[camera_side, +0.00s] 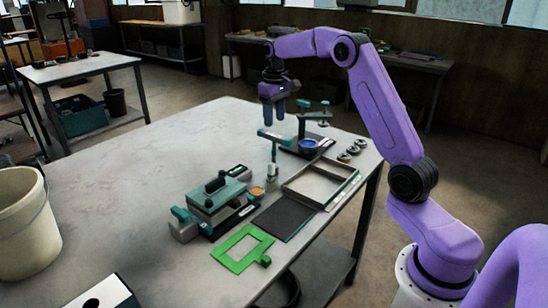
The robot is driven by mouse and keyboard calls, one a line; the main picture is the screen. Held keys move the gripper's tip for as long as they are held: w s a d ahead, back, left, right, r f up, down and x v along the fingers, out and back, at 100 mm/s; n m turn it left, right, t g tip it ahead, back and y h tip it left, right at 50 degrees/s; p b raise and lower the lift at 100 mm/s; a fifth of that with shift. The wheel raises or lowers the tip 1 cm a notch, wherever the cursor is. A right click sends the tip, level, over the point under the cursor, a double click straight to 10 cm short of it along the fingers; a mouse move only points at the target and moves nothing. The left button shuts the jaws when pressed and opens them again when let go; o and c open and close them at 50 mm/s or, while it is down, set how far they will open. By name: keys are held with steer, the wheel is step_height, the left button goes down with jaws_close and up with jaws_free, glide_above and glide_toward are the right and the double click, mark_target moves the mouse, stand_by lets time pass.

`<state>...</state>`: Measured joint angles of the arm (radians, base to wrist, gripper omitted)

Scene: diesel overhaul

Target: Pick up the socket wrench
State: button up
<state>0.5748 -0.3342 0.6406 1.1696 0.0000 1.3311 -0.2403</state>
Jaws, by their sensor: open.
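My purple arm's gripper (273,115) is above the far right part of the table, fingers pointing down, open with nothing visible between them. Below it stands a teal T-shaped piece (273,162) with a crossbar on top and a pale, upright shaft. I cannot tell whether this is the socket wrench; nothing else in view is clearly one. The gripper's tips appear just above the crossbar, but I cannot judge the gap in depth.
A teal stand with a blue round part (308,146) is to the right. An open tray (338,192), dark mat (284,221), green frame (238,257) and teal clamp-like fixture (214,197) sit nearer. The table's left side (125,165) is mostly clear; a bucket (27,225) is far left.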

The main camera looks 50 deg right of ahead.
mark_target(274, 140)
step_height(274, 140, down, 11)
steer(key=shift+w+d+r, duration=0.1)
steer(key=shift+w, duration=0.05)
stand_by(0.4)
jaws_close()
